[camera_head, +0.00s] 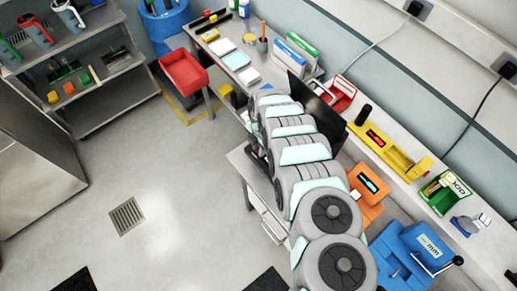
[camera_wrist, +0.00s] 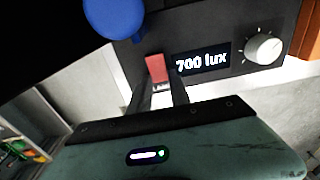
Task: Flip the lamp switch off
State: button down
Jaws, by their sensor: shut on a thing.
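In the wrist view a black lamp panel (camera_wrist: 215,38) carries a lit display (camera_wrist: 202,62) reading "700 lux", a white knob (camera_wrist: 264,48) and a red switch (camera_wrist: 156,68). My gripper (camera_wrist: 163,84) is at the panel's lower edge, its two dark fingers shut on the red switch. The top of the switch shows above the fingertips; its lower part is hidden between them. A bright glow lies on the surface below the panel. In the head view my arm hides the gripper and the switch.
An orange thing (camera_wrist: 307,35) is at the right edge. In the head view a yellow device (camera_head: 390,150), an orange device (camera_head: 368,183) and a blue machine (camera_head: 412,257) stand right of my arm. The floor (camera_head: 165,180) at left is clear.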

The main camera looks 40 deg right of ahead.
jog(key=shift+d+f+y+b, duration=0.35)
jog(key=shift+y+b, duration=0.55)
jog(key=shift+b, duration=0.9)
jog(key=shift+r+y+b, duration=0.3)
jog(key=shift+r+b, duration=0.1)
jog(key=shift+b, duration=0.05)
jog(key=c, duration=1.2)
grip_release()
jog(key=shift+r, duration=0.1)
jog(key=p+v, duration=0.1)
jog(key=v, duration=0.6)
jog(key=shift+r, duration=0.2)
jog(key=shift+s, duration=0.15)
